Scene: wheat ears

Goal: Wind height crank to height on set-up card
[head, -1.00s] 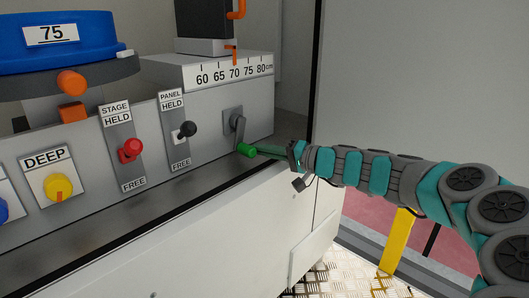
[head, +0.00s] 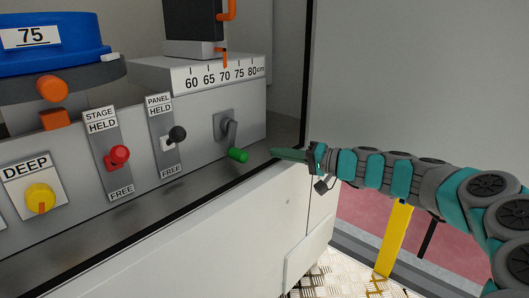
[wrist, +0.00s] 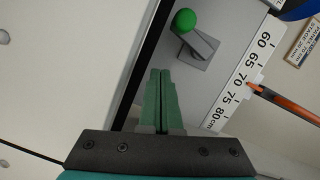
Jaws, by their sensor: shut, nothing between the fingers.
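The height crank (head: 228,132) is a grey arm on the front panel with a green knob (head: 238,155) at its lower end. The knob also shows in the wrist view (wrist: 184,20). An orange pointer (head: 225,59) stands at about 70 on the cm scale (head: 213,76), which runs from 60 to 80. The set-up card (wrist: 303,42) is at the upper right of the wrist view, tilted; its small print seems to include a panel line and a stage line. My gripper (head: 274,153) is shut and empty, to the right of the knob and apart from it.
Left of the crank are a black-knobbed panel lever (head: 177,134) and a red-knobbed stage lever (head: 119,155), both near the middle of their slots. A yellow DEEP dial (head: 40,198) and a blue drum marked 75 (head: 55,36) are farther left. A grey wall stands behind my arm.

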